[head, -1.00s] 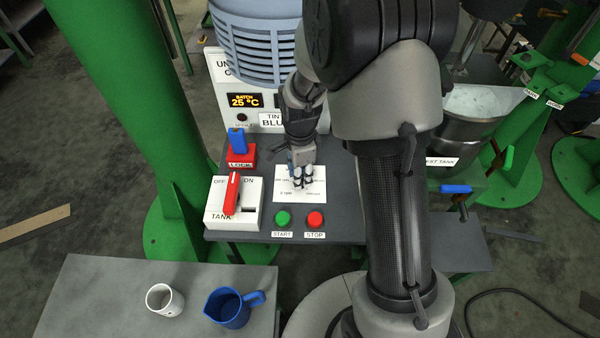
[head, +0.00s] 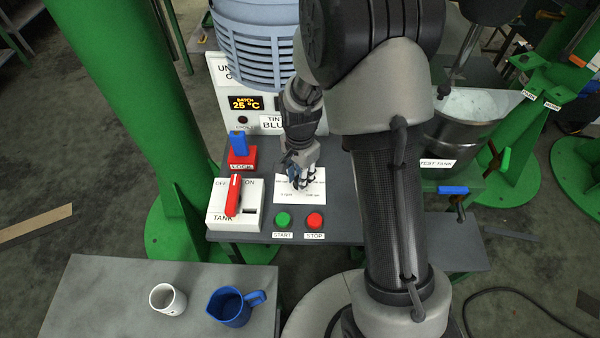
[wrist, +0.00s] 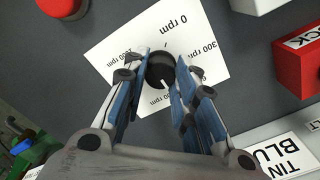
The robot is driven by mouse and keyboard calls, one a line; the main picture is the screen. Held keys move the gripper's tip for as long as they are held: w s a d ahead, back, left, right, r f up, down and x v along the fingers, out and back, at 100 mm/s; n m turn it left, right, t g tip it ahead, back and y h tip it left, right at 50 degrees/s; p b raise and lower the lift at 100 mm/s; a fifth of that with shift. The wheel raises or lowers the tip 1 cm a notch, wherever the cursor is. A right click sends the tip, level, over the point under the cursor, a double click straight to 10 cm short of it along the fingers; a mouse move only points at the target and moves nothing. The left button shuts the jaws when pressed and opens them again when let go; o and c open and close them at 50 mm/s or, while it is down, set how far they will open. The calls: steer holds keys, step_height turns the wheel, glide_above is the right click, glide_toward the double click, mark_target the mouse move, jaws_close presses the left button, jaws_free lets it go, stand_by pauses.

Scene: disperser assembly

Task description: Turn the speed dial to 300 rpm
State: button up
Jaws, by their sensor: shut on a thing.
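The speed dial (wrist: 160,69) is a black round knob on a white card (wrist: 110,30) printed with rpm labels. The 0 rpm label (wrist: 187,23) and the 300 rpm label (wrist: 208,59) are readable in the wrist view. A white line on the dial's lower side points toward a partly hidden rpm label at the bottom, not at 300 rpm. My gripper (wrist: 161,72) is shut on the dial, with blue-padded fingers on either side. In the head view my gripper (head: 300,184) points down onto the card (head: 316,190) and hides the dial.
The green START button (head: 283,219) and red STOP button (head: 314,221) lie in front of the card. The red tank switch (head: 233,195) and the red lock block (head: 242,158) are at left. A mug and a blue jug (head: 229,308) stand on the front table.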

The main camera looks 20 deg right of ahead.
steer(key=n+p, duration=0.1)
steer(key=n, duration=0.3)
steer(key=shift+n, duration=0.3)
steer(key=n, duration=0.3)
steer(key=shift+n+p, duration=0.3)
steer(key=shift+p, duration=0.1)
steer(key=n, duration=0.3)
steer(key=shift+n+p, duration=0.3)
steer(key=shift+n, duration=1.9)
steer(key=o, duration=1.1)
steer(key=shift+r, duration=0.1)
